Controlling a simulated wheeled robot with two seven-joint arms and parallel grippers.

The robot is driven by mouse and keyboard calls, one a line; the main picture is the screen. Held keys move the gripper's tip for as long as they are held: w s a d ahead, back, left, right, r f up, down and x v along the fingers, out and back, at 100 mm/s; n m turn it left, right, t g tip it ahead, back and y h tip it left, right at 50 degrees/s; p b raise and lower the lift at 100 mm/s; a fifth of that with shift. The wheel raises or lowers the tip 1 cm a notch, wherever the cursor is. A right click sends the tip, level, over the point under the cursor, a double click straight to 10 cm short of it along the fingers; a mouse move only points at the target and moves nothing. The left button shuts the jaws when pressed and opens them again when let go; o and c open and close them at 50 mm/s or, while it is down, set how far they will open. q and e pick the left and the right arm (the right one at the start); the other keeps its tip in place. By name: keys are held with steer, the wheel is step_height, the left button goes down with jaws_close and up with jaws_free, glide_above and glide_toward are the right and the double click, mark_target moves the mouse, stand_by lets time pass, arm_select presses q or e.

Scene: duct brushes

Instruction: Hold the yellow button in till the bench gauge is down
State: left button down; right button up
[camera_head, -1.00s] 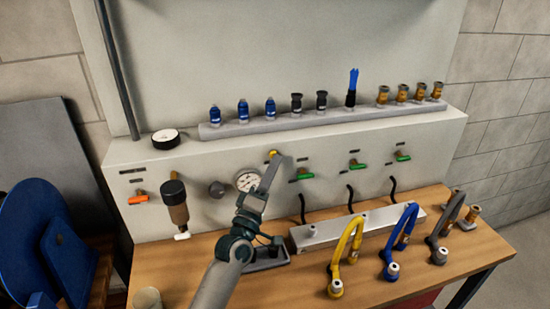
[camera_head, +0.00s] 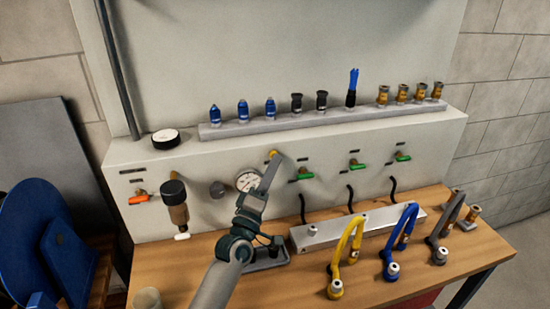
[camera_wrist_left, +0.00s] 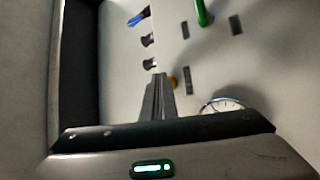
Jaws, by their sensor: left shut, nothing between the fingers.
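The gauge (camera_wrist_left: 222,106) also shows there, partly cut off. My right gripper is not in view.
Green-handled valves (camera_head: 302,174) line the panel to the right; an orange-handled valve (camera_head: 138,198) and a filter bowl (camera_head: 175,205) are left. Yellow, blue and grey hoses (camera_head: 345,255) stand on the wooden bench (camera_head: 400,285). A rack (camera_head: 330,118) of fittings runs above.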

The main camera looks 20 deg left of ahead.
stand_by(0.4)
arm_select(q)
steer(key=shift+s+d+p, duration=0.45)
steer(key=shift+s+d, duration=0.1)
steer(key=shift+s, duration=0.25)
steer(key=s+d+p, duration=0.1)
steer(key=s, duration=0.1)
steer(key=s+d, duration=0.1)
steer(key=s, duration=0.1)
steer(key=shift+d+p, duration=0.35)
steer(key=shift+d, duration=0.05)
steer(key=shift+s+f, duration=0.1)
stand_by(0.5)
